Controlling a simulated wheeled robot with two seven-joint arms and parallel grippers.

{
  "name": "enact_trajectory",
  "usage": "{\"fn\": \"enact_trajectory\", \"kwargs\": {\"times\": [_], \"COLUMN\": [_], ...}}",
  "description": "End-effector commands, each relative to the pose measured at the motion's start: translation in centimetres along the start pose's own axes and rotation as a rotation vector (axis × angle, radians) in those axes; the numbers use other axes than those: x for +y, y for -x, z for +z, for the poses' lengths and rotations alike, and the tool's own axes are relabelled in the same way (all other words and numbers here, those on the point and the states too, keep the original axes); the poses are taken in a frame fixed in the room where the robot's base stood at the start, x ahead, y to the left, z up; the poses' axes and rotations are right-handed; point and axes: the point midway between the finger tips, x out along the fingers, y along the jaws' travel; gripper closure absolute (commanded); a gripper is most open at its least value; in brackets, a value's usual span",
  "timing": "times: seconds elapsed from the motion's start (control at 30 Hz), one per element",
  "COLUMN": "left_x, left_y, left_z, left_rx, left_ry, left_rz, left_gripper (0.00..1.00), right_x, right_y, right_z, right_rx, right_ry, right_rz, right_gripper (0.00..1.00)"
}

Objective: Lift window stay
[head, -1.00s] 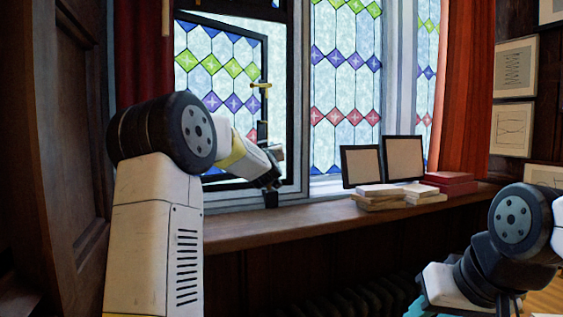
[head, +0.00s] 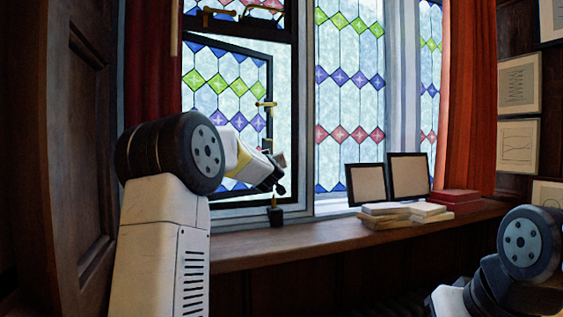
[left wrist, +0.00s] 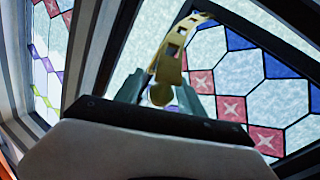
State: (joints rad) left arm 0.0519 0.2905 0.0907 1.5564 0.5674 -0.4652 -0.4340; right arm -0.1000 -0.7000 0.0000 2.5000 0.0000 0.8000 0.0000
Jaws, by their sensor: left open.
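The brass window stay (left wrist: 178,48), a flat bar with holes and a rounded end, shows in the left wrist view. Its rounded end lies between the fingers of my left gripper (left wrist: 166,94), which is open; I cannot tell if either finger touches it. In the head view my left gripper (head: 279,188) is just above a small dark fitting (head: 275,216) with a short brass piece (head: 274,201) at the window's lower frame. The stay's bar cannot be made out there. My right arm is at the lower right, its gripper out of frame.
The leaded casement (head: 225,85) has a brass handle (head: 265,104) above my left gripper. On the wooden sill (head: 300,243) to the right are stacked books (head: 385,220), a red box (head: 455,197) and two dark frames (head: 366,184). A red curtain (head: 467,100) hangs beyond.

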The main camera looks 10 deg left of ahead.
Motion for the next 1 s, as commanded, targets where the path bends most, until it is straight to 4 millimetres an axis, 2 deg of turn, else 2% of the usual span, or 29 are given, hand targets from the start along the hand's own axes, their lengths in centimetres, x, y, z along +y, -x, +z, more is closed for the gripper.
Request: {"fn": "enact_trajectory", "kwargs": {"times": [0.17,0.4,0.5,0.67,1.0], "left_x": [0.0,0.0,0.0,0.0,0.0], "left_y": [1.7,5.8,7.0,7.8,7.8], "left_z": [-0.1,-0.1,-0.1,0.0,0.0], "left_rx": [0.0,0.0,0.0,0.0,0.0], "left_ry": [-0.001,-0.001,0.0,0.0,0.0], "left_rz": [0.001,0.001,0.001,0.0,0.0], "left_gripper": [0.54,0.54,0.54,0.54,0.54], "right_x": [0.0,0.0,0.0,0.0,0.0], "right_y": [0.0,0.0,0.0,0.0,0.0], "right_z": [0.0,0.0,0.0,0.0,0.0], "right_rx": [0.0,0.0,0.0,0.0,0.0], "right_ry": [0.0,0.0,0.0,0.0,0.0], "right_rz": [0.0,0.0,0.0,0.0,0.0], "right_gripper": [0.64,0.64,0.64,0.64,0.64]}}
